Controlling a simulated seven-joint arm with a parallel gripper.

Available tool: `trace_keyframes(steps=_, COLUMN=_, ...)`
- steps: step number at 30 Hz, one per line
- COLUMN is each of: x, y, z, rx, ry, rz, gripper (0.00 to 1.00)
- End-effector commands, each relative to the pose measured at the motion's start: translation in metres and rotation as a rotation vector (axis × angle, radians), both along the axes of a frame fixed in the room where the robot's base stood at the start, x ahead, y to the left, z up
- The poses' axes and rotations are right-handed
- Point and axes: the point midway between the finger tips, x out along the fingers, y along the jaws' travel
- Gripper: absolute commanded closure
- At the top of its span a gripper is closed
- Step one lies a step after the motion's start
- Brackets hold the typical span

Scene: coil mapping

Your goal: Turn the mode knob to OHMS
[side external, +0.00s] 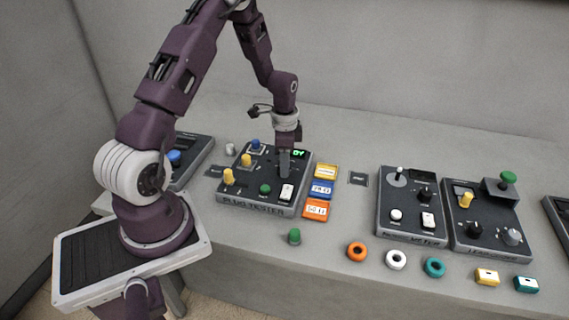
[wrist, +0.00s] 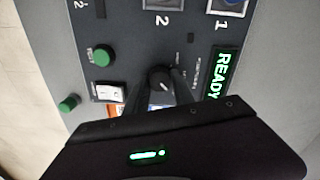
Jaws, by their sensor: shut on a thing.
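My gripper (side external: 284,172) points straight down at the right part of the plug tester (side external: 262,207), a dark sloped panel. In the wrist view my gripper (wrist: 160,92) has its fingers on either side of a small dark round knob (wrist: 160,76) with a light pointer mark, and is shut on it. Labels around this knob are too small and blurred to read, so I cannot tell its setting. In the side view the fingers hide this knob. The meter panel (side external: 410,229) to the right has its own black knob (side external: 425,194), apart from my gripper.
A green READY display (wrist: 224,74), a white rocker switch (wrist: 109,91) and a green button (wrist: 102,56) surround the held knob. Yellow, blue and orange blocks (side external: 322,188) lie right of the tester. Loose rings (side external: 357,252) and a green cap (side external: 294,237) lie in front.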

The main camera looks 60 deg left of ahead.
Motion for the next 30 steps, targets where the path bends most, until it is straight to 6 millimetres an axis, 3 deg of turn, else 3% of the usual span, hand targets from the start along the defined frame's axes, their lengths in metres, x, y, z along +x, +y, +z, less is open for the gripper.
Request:
trace_keyframes(steps=11, x=0.0001, y=0.0004, z=0.0005, rx=0.001, ry=0.0, rz=0.208, gripper=1.0)
trace_keyframes(steps=30, x=0.0005, y=0.0015, z=0.0008, rx=0.001, ry=-0.001, rz=0.818, gripper=1.0)
